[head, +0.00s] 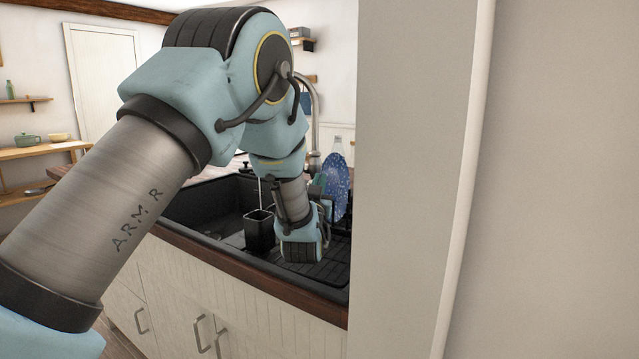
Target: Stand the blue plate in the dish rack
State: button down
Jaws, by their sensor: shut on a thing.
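The blue plate (336,182), speckled with light spots, stands on edge above the black drainboard at the right end of the sink, close to the pale wall edge. My gripper (328,212) is mostly hidden behind my wrist; it reaches to the plate's lower left part and is shut on it. The fingertips are too small and covered to make out clearly. The dish rack cannot be told apart clearly here; dark parts around the plate's lower edge may belong to it. I cannot tell whether the plate touches it.
A black square cup (260,232) with a thin stick stands left of my wrist. The black sink (205,205) lies further left, with a grey faucet (316,110) behind. A clear bottle (337,146) stands behind the plate. A pale wall (410,180) blocks the right side.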

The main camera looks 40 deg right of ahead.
jog(key=shift+f, duration=0.15)
jog(key=c, duration=0.9)
grip_release()
jog(key=shift+f, duration=0.1)
jog(key=shift+c, duration=0.2)
jog(key=shift+b, duration=0.3)
jog(key=b+v, duration=0.2)
jog(key=v, duration=0.5)
jog(key=shift+a, duration=0.2)
jog(key=shift+s, duration=0.1)
